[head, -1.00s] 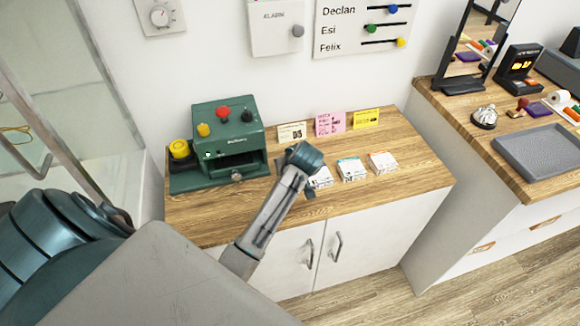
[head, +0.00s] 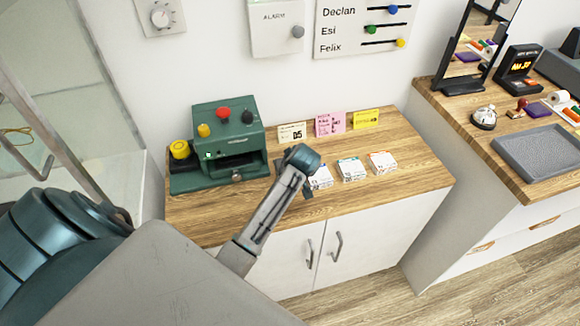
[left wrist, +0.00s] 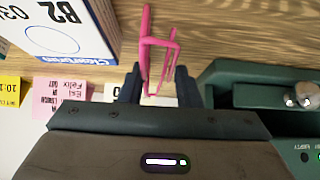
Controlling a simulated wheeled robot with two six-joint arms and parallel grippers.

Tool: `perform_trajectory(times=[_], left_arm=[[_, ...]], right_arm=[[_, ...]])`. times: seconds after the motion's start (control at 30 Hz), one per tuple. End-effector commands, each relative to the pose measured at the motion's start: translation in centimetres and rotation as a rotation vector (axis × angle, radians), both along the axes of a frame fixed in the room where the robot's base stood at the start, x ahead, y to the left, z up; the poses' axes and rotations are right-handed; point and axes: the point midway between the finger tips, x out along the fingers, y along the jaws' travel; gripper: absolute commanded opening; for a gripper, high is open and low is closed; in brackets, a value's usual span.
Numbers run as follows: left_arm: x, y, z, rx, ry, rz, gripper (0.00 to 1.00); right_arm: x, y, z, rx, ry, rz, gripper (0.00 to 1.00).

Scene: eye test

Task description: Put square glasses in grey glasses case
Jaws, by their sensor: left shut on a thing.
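In the head view the glasses are hidden by the arm. I cannot make out a grey glasses case in either view. My right gripper is not in view.
The green machine (head: 218,125) stands at the counter's left. Small white boxes (head: 351,169) and paper cards (head: 330,124) stand to its right. The front right of the wooden counter (head: 415,178) is clear. A grey tray (head: 545,153) and bell (head: 484,117) are on the right counter.

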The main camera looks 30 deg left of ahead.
Motion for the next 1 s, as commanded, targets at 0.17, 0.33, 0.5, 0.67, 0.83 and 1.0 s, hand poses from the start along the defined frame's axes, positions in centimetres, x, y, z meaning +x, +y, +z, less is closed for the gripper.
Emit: perform_trajectory(times=[0.17,0.33,0.5,0.67,0.83,1.0], left_arm=[[0.0,0.0,0.9,0.0,0.0,0.0,0.05],[0.0,0.0,2.3,0.0,0.0,0.0,0.05],[0.0,0.0,4.1,0.0,0.001,0.001,0.05],[-2.7,-2.4,4.4,-0.005,0.004,-0.001,0.05],[-6.4,-5.3,4.9,-0.006,0.004,0.001,0.05],[-9.5,-7.9,5.0,-0.004,0.003,0.001,0.05]], right_arm=[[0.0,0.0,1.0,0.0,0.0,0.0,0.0],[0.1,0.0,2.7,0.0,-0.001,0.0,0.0],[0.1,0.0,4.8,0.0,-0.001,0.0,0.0],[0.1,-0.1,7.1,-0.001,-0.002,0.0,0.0],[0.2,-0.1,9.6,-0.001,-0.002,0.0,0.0],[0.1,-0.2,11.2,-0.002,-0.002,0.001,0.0]])
